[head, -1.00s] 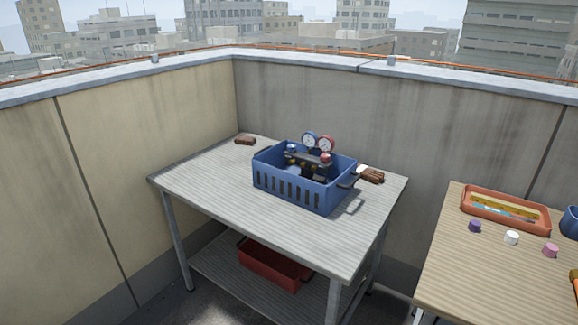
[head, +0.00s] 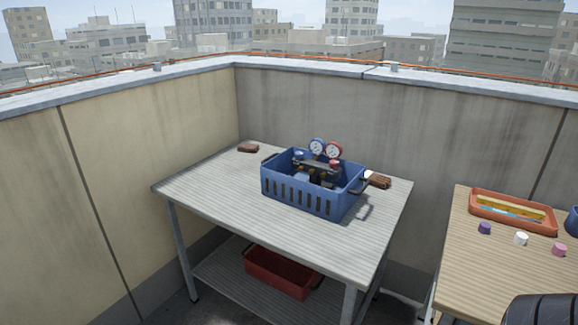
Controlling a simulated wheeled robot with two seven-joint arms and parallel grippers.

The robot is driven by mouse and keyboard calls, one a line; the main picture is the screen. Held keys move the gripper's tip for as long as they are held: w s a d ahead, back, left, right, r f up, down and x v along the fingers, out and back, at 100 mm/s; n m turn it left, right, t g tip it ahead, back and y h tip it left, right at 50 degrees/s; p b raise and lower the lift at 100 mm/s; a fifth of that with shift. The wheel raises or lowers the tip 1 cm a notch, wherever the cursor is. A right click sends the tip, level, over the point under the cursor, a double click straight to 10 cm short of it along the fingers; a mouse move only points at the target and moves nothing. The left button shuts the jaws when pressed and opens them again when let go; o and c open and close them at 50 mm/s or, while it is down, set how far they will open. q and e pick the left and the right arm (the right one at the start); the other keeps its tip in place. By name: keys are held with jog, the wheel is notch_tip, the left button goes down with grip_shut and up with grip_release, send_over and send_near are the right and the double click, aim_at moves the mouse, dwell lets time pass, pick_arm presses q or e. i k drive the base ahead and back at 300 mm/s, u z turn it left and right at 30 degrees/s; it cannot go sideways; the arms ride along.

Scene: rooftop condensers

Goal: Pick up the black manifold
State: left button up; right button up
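The black manifold (head: 317,165) sits inside a blue slotted crate (head: 295,198) on a grey slatted table. Its blue and red round gauges stand above the crate's rim. A blue knob and a red knob show at its ends. Its lower part is hidden by the crate wall. Neither of my grippers shows in the head view.
The grey table (head: 215,190) has free room left and front of the crate. A brown brush-like item (head: 378,180) lies right of the crate, a brown block (head: 248,148) at the back left. A red bin (head: 280,274) sits on the lower shelf. A wooden table (head: 470,265) stands right.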

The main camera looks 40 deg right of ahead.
aim_at(317, 171)
jog(key=i, duration=1.25)
jog(key=z, duration=0.15)
